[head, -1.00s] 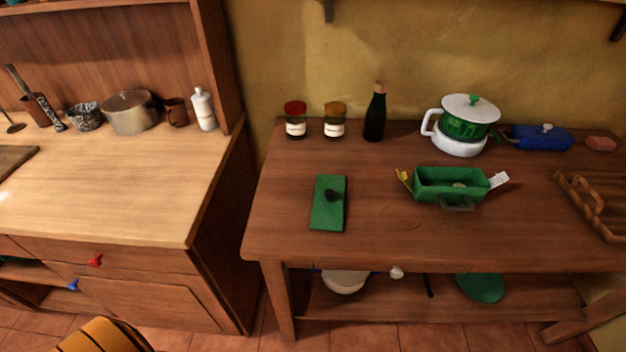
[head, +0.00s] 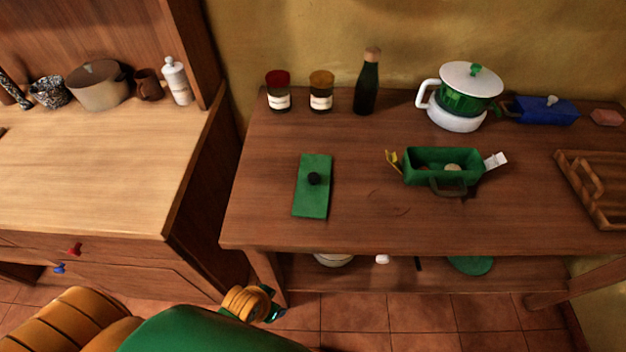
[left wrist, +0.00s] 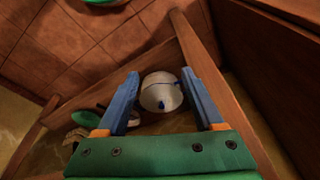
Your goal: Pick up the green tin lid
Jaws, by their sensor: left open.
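The green tin lid (head: 312,190) is a flat green rectangle with a black knob. It lies on the left part of the dark wooden table (head: 365,220). The open green tin (head: 440,168) stands to its right with small things in it. My left gripper (head: 272,304) is low in front of the table's front left corner, below and left of the lid and apart from it. Its two blue fingers are spread and empty in the left wrist view (left wrist: 160,78). The lid is not recognisable there. My right gripper is not in view.
A wooden tray (head: 590,190) is at the right. A whitish bowl (left wrist: 160,95) sits below. Table around the lid is clear.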

